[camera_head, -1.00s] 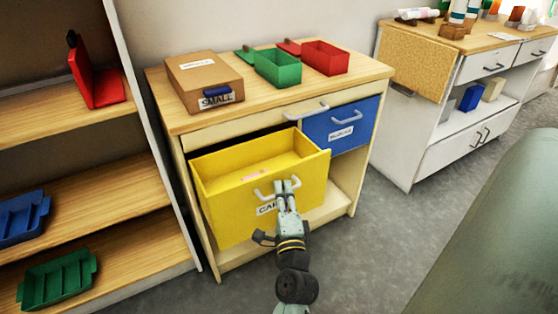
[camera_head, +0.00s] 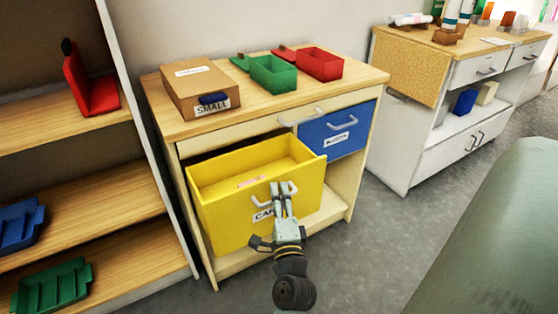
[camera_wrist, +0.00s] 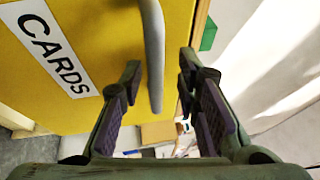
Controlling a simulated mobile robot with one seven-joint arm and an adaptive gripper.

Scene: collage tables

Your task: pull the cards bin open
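The yellow cards bin (camera_head: 225,205) stands well out of the left bay of the wooden cabinet, with its open top showing and a small pink item (camera_head: 250,182) inside. Its front carries a grey handle (camera_head: 262,201) and a CARDS label, partly hidden by my gripper in the head view. My gripper (camera_head: 281,186) is at the right part of the handle. In the wrist view the handle (camera_wrist: 153,50) runs between the two spread fingers (camera_wrist: 158,85), with visible gaps on both sides. The label (camera_wrist: 50,45) is at upper left there.
The blue bin (camera_head: 340,131) is in the cabinet's right bay. A SMALL box (camera_head: 190,85), a green box (camera_head: 275,74) and a red box (camera_head: 321,64) stand on the cabinet top (camera_head: 350,82). Shelves (camera_head: 90,210) stand at left. Grey floor (camera_head: 385,225) is clear at right.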

